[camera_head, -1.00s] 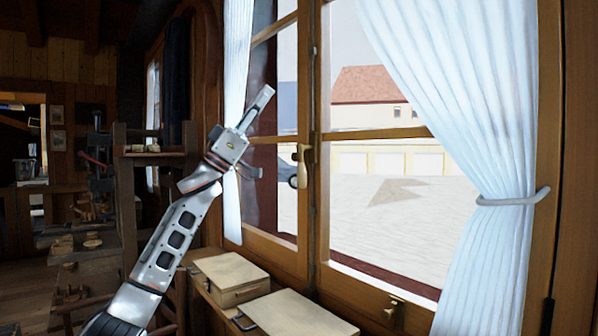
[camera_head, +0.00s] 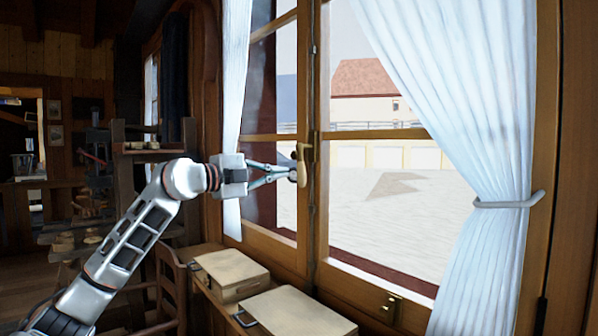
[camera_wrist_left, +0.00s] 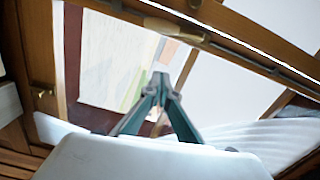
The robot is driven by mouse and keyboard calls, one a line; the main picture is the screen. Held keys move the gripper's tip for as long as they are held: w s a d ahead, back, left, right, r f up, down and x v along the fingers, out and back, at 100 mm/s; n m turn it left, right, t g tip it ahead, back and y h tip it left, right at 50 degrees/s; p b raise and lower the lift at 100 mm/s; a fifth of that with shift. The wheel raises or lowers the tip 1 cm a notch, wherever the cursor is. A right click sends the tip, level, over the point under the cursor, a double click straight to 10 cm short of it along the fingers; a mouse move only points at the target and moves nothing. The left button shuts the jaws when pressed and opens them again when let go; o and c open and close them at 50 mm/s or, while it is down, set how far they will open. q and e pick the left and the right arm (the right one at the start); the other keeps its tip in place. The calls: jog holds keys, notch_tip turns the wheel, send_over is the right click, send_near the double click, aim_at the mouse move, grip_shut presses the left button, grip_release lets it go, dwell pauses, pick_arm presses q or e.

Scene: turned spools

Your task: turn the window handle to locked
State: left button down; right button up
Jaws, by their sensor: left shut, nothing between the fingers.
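The window handle (camera_head: 302,178) is a pale wooden grip on a brass mount, fixed to the middle post of the window. The grip hangs straight down. My left gripper (camera_head: 287,171) comes in from the left, roughly level with the grip, with its tips just left of it. Whether they touch it I cannot tell. In the left wrist view the two fingers (camera_wrist_left: 161,80) meet at their tips, with nothing between them. A tan piece on the window post above them, likely the handle (camera_wrist_left: 163,26), shows there. My right gripper is not in view.
Two pale wooden boxes (camera_head: 228,268) stand on the sill below the window. A white curtain (camera_head: 234,110) hangs behind my left arm, and another (camera_head: 480,150) is tied back at the right. A brass latch (camera_head: 391,304) sits on the lower frame. A chair (camera_head: 172,275) stands at lower left.

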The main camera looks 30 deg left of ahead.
pick_arm(q)
jog(key=w+a+p, duration=0.1)
jog(key=w+p, duration=0.1)
jog(key=w, duration=0.9)
jog(key=shift+w+f+p, duration=0.3)
jog(key=shift+w+f, duration=0.05)
jog(key=shift+a, duration=0.1)
